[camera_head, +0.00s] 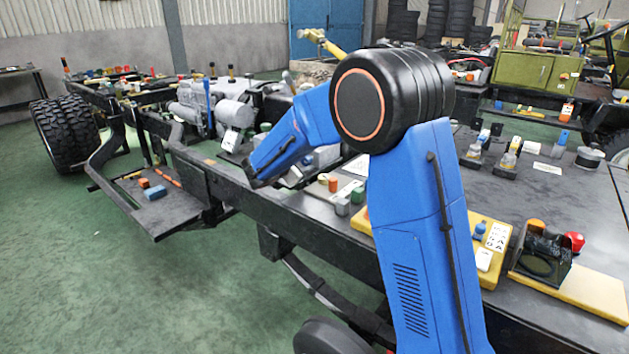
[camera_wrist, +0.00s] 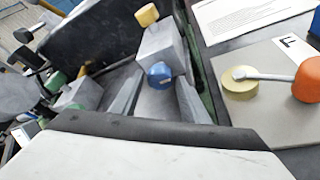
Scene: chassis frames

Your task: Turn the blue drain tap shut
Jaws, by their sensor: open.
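A round blue knob (camera_wrist: 159,75), which looks like the drain tap, sits on the lower front of a grey block (camera_wrist: 158,48) in the wrist view. My gripper (camera_wrist: 160,80) is open, with one grey finger on each side of the blue knob in the picture. I cannot tell whether either finger touches it. A yellow knob (camera_wrist: 147,15) stands on top of the same block. In the head view my blue arm reaches over the chassis frame (camera_head: 240,192), and the gripper end and the blue tap are largely hidden there.
In the wrist view an orange knob with a lever (camera_wrist: 306,80) stands on a grey plate at right. A dark upright wall (camera_wrist: 95,35) lies behind. In the head view, green floor (camera_head: 225,300) is open at left.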

